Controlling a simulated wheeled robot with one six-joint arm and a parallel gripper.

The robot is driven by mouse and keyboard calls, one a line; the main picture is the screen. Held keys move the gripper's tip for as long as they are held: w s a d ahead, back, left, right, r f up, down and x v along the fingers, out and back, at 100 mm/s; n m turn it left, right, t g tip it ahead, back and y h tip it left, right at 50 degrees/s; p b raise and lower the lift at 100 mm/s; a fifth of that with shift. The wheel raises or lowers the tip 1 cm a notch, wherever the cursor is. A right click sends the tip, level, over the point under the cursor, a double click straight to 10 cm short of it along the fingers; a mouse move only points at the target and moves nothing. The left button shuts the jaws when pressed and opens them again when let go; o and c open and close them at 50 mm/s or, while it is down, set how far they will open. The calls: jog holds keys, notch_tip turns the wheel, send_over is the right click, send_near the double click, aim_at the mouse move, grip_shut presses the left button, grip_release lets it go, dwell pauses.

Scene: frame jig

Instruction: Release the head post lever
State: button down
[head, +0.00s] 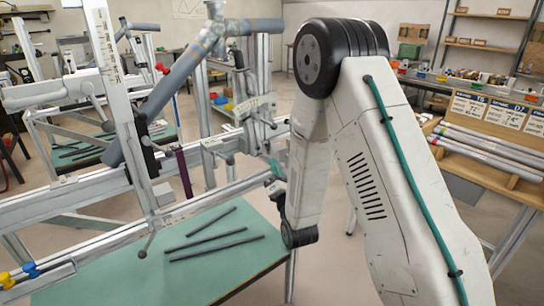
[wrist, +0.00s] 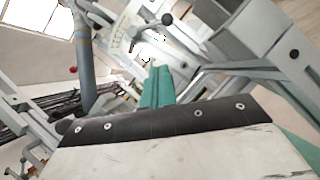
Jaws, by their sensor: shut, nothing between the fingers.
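The frame jig (head: 90,200) fills the left of the head view, with a blue-grey bike tube (head: 172,85) clamped in it. A post with a pale scale plate (head: 252,106) and a dark handle (head: 238,58) stands left of my arm. In the wrist view, a black ball knob (wrist: 167,19) shows beyond my fingers, and another black knob (wrist: 295,53) sits on a grey block at right. I cannot tell which one belongs to the head post lever. My gripper (head: 274,166) has teal fingers, shut and empty; they also show in the wrist view (wrist: 157,86). They appear apart from both knobs.
A green-topped table (head: 120,275) with several dark rods (head: 215,248) lies below the jig. A red knob (head: 160,67) is at upper left. A wooden rack with tubes (head: 490,150) stands at right. Open floor shows between my arm and the rack.

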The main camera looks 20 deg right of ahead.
jog(key=shift+s+f, duration=0.1)
jog(key=shift+s, duration=0.25)
notch_tip(320, 180, up, 5)
jog(key=w+m+g, duration=0.1)
jog(key=m+g, duration=0.5)
jog(key=m, duration=0.2)
jog(key=s+r+m+g, duration=0.3)
jog(key=s+m+g, duration=0.1)
jog(key=s+m, duration=0.25)
jog(key=s+r+m+g, duration=0.2)
jog(key=s+m+g, duration=0.3)
jog(key=s, duration=1.1)
jog(key=s+r+m+g, duration=0.2)
jog(key=s+m+g, duration=0.4)
jog(key=s, duration=1)
jog(key=shift+s+d+m+y, duration=0.2)
jog(key=shift+d+m+y, duration=0.15)
jog(key=shift+m, duration=0.4)
jog(key=shift+a+r, duration=0.1)
